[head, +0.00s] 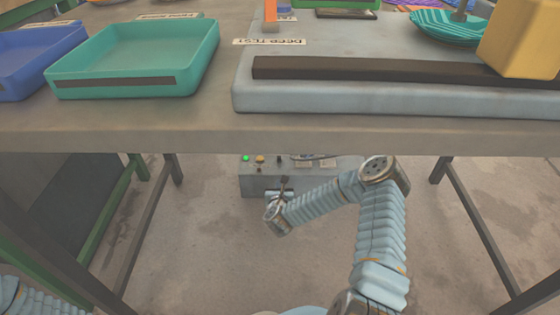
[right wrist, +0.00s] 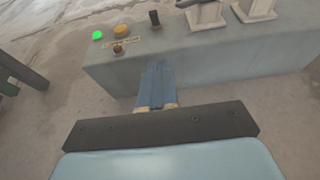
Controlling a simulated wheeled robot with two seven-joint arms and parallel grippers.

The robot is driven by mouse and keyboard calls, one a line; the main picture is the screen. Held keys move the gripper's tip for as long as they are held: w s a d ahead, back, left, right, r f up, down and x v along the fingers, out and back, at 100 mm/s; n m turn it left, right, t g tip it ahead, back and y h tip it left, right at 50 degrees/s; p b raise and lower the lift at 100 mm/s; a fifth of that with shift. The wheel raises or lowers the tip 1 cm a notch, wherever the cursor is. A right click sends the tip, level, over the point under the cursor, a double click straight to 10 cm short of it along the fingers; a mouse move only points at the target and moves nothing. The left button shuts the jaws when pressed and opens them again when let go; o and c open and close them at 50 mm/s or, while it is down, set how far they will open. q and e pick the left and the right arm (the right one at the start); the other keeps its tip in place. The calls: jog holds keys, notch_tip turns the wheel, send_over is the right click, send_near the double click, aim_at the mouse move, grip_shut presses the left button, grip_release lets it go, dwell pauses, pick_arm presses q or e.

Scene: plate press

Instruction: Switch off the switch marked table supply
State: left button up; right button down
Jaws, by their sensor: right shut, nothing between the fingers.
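A grey control box (head: 258,184) stands low beneath the table; it also shows in the right wrist view (right wrist: 230,50). On its top are a lit green lamp (right wrist: 98,35), a yellow button (right wrist: 122,31), a small brownish toggle switch (right wrist: 118,49) and a black lever (right wrist: 154,18). A pale label (right wrist: 123,42) lies by the toggle, too blurred to read, so I cannot tell which switch is marked table supply. My right gripper (right wrist: 158,66) is shut and empty, its fingertips at the box's near edge, right of the toggle; contact is unclear. My left gripper is out of view.
The table (head: 190,140) spans above my right arm, with dark legs (head: 145,225) at both sides. On it are a teal tray (head: 135,85), a blue tray (head: 40,65) and a grey slab (head: 300,100). White fittings (right wrist: 205,14) stand on the box at the right.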

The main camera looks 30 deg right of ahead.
aim_at(280, 158)
jog(key=shift+w, duration=0.1)
jog(key=b+x, duration=0.2)
jog(key=x, duration=0.6)
jog(key=shift+w+d+f, duration=0.15)
jog(key=shift+w+f, duration=0.1)
jog(key=shift+w, duration=0.05)
jog(key=w+d, duration=0.1)
jog(key=w+r, duration=0.1)
jog(key=w, duration=0.1)
jog(key=shift+d+b, duration=0.4)
jog(key=shift+w+d+r, duration=0.25)
jog(key=shift+w+r, duration=0.1)
jog(key=shift+w, duration=0.1)
jog(key=shift+r, duration=0.1)
jog(key=shift+r+p, duration=0.1)
jog(key=shift+p, duration=0.4)
jog(key=shift+w+d+r+g+y+p, duration=0.1)
jog(key=shift+w+r+g+y+p, duration=0.05)
jog(key=shift+g+y+p, duration=0.2)
